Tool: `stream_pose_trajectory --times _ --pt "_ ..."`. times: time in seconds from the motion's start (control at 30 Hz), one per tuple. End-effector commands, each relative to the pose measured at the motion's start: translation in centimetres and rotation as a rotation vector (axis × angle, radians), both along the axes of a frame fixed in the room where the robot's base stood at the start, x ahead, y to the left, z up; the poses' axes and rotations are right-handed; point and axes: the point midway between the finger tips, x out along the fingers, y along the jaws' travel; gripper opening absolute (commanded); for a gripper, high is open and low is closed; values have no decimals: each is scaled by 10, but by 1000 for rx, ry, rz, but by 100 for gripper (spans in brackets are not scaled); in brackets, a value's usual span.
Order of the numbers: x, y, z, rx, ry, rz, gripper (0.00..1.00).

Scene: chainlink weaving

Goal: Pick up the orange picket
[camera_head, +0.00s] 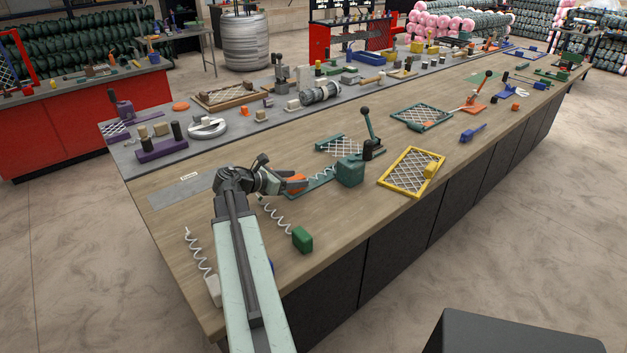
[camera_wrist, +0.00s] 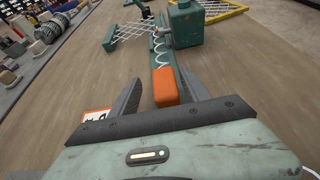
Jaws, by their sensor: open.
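The orange picket (camera_head: 295,184) shows as a small orange block at the near end of a white wire coil (camera_head: 319,171). It lies on a teal rail (camera_head: 311,188) on the wooden bench. In the wrist view the orange picket (camera_wrist: 165,88) is just ahead of my gripper, between the fingers and slightly right of centre. My gripper (camera_wrist: 160,74) is open, with one dark finger on each side of the block. I see no finger closed on it. In the head view my gripper (camera_head: 281,183) is at the block's left and partly covers it.
A teal box (camera_head: 350,170) stands at the rail's far end, near a black-knobbed lever (camera_head: 368,135). A green block (camera_head: 302,240) with a coil lies nearer. A yellow mesh frame (camera_head: 411,171) lies to the right. An orange-and-white card (camera_wrist: 95,115) shows beside my left finger.

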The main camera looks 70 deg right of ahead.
Motion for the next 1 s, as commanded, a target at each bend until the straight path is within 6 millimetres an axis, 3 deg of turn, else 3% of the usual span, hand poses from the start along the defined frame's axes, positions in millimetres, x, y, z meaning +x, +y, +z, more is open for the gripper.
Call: stream_pose_trajectory --times 0.23,0.47,0.67,1.0 --pt "-25 -29 -20 0 0 -2 55" --pt "-29 -32 -19 0 0 -2 55" --pt "-29 -32 -19 0 0 -2 2" --pt "-29 -33 -15 -1 0 -2 0"
